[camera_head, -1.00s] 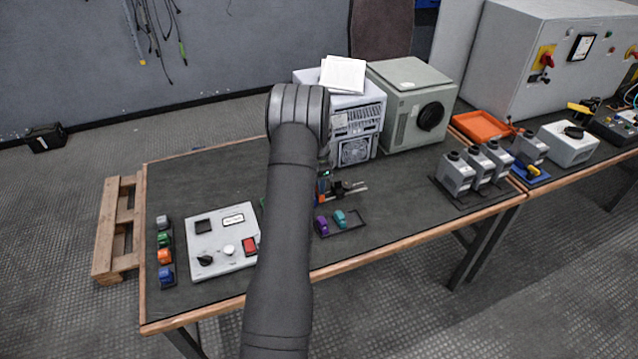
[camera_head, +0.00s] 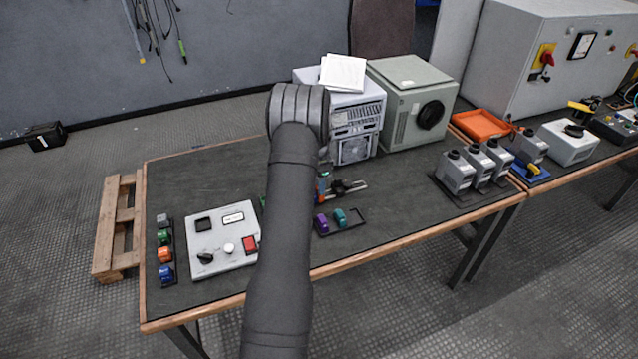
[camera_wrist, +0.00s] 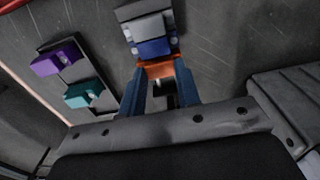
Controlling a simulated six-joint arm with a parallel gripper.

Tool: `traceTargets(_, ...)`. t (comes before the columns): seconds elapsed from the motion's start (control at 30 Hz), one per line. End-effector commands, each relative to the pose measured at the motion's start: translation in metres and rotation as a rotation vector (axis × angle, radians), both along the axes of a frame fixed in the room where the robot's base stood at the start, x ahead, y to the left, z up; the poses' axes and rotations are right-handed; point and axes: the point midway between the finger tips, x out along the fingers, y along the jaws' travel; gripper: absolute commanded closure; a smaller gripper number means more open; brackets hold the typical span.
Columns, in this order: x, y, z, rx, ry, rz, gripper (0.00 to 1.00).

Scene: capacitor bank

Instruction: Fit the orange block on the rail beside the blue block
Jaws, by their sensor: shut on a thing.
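My gripper (camera_wrist: 161,91) is shut on the orange block (camera_wrist: 158,71), which shows between its two blue fingers in the wrist view. The blue block (camera_wrist: 153,47), with a grey part on top, lies just beyond the orange block. The two look close together or touching; I cannot tell which. The rail (camera_head: 350,187) shows in the head view just right of my arm. In the wrist view most of it is hidden under the blocks and gripper.
A dark tray (camera_head: 358,216) holds a purple block (camera_head: 321,224) and a teal block (camera_head: 341,218) in front of the rail. A control panel (camera_head: 221,262) stands left of my arm, and a grey computer case (camera_head: 357,148) behind the rail.

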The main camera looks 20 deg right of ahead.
Motion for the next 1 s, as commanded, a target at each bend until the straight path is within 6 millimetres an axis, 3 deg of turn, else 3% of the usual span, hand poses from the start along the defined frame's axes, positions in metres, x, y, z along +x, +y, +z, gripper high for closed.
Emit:
traceTargets(0.23, 0.0, 0.0, -0.003, 0.0, 0.0, 0.0, 0.9)
traceTargets(0.27, 0.0, 0.0, -0.003, 0.0, 0.0, 0.0, 0.68)
traceTargets(0.4, 0.0, 0.0, -0.002, 0.0, 0.0, 0.0, 0.44)
traceTargets(0.7, 0.0, 0.0, -0.001, 0.0, -0.001, 0.0, 0.44)
traceTargets(1.0, 0.0, 0.0, 0.022, -0.001, -0.001, 0.0, 0.44)
